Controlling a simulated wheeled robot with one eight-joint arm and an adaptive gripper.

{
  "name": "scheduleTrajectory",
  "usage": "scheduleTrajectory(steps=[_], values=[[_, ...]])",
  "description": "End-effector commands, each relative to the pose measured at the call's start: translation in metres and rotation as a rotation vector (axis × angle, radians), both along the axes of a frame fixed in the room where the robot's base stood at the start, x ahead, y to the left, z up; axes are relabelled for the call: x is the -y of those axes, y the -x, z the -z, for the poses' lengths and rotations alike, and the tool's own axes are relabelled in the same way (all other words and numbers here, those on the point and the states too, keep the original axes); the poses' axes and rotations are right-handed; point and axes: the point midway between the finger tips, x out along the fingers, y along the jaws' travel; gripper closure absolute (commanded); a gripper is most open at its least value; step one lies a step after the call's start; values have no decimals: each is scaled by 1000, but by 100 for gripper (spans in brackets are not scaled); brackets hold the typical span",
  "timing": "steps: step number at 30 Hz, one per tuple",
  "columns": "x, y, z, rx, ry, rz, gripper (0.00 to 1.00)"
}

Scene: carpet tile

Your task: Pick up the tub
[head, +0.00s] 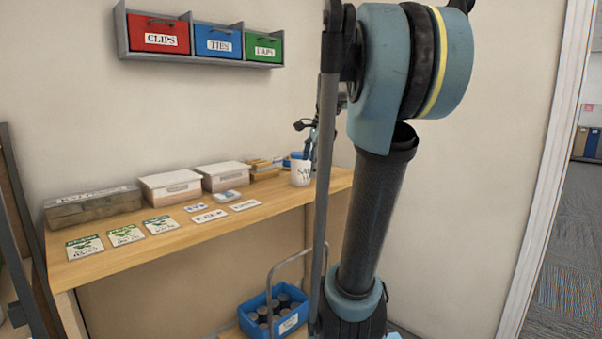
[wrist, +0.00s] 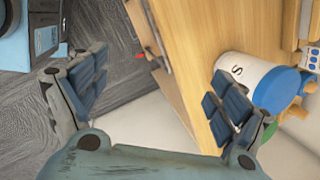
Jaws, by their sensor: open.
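The tub (head: 300,173) is white with dark lettering and a blue lid. It stands on the wooden bench at the right end, partly beside my arm in the head view. In the wrist view the tub (wrist: 250,78) shows at the right, its blue lid facing right, partly covered by my right finger. My gripper (wrist: 155,95) is open and empty, and the tub is outside the gap between its fingers. In the head view my gripper is mostly hidden behind my arm, above the tub.
The wooden bench (head: 170,246) holds several seed packets and cards, two lidded white boxes (head: 170,186) and a long brown box (head: 92,207). A wall rack (head: 201,40) has red, blue and green bins. A blue crate of cans (head: 273,312) sits below the bench.

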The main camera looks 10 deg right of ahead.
Motion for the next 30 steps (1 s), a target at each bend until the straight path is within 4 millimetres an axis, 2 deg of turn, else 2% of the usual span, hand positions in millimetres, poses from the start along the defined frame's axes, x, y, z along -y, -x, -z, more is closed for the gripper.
scheduleTrajectory(steps=[1,3,9,12,16,19,22,30], values=[[5,-19,-14,-11,-30,86,10],[9,-43,-32,-31,-80,217,10],[25,-103,-73,-88,-208,557,10],[32,-124,-86,-113,-256,681,10],[37,-141,-96,-134,-297,782,10],[38,-147,-97,-142,-311,818,10],[36,-152,-89,-144,-315,826,10],[25,-164,-46,-143,-314,825,10]])
